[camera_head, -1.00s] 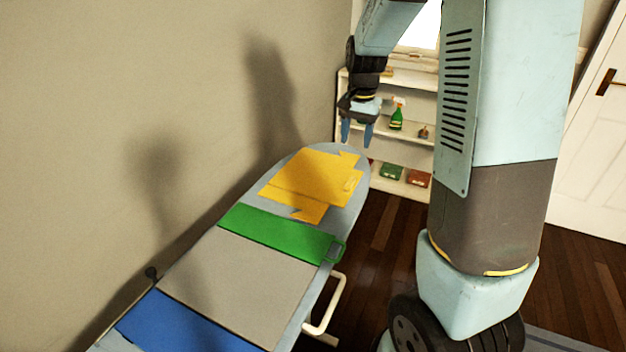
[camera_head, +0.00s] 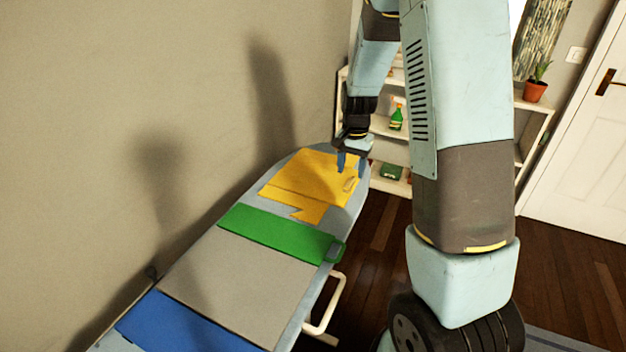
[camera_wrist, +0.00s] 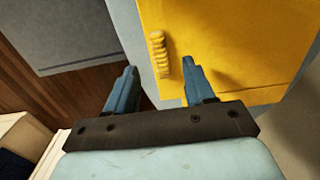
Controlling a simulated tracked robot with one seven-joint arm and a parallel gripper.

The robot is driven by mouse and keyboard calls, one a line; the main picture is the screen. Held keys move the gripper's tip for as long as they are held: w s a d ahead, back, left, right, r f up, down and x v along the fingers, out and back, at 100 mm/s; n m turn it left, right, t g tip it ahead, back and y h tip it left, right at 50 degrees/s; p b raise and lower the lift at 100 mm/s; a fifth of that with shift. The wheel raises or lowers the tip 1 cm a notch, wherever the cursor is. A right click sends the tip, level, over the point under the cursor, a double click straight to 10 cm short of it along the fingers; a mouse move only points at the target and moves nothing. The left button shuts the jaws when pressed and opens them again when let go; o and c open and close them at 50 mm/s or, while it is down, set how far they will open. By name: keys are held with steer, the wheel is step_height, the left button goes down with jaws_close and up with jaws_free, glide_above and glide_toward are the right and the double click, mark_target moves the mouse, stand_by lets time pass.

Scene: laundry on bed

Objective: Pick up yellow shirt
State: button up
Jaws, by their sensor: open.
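The yellow shirt (camera_head: 305,177) lies flat on the far rounded end of a grey ironing board (camera_head: 356,196). A ribbed yellow handle stands up near its right edge; in the wrist view this handle (camera_wrist: 159,54) lies just beyond and between my fingertips. My gripper (camera_head: 348,164) is over the right part of the shirt, near the handle. In the wrist view my gripper (camera_wrist: 158,68) is open and empty, one finger over the shirt and the other out past the board's edge. Whether the fingertips touch the cloth cannot be told.
A green folded cloth (camera_head: 280,233), a grey area and a blue cloth (camera_head: 185,325) lie nearer on the board. A wall runs along the board's left side. White shelves (camera_head: 390,130) with a green spray bottle (camera_head: 397,117) stand behind.

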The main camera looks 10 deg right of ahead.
mark_target(349, 182)
steer(key=shift+w+f, duration=0.15)
steer(key=shift+f, duration=0.95)
steer(key=shift+w+f, duration=0.15)
steer(key=shift+f, duration=0.95)
steer(key=shift+c, duration=0.3)
jaws_close()
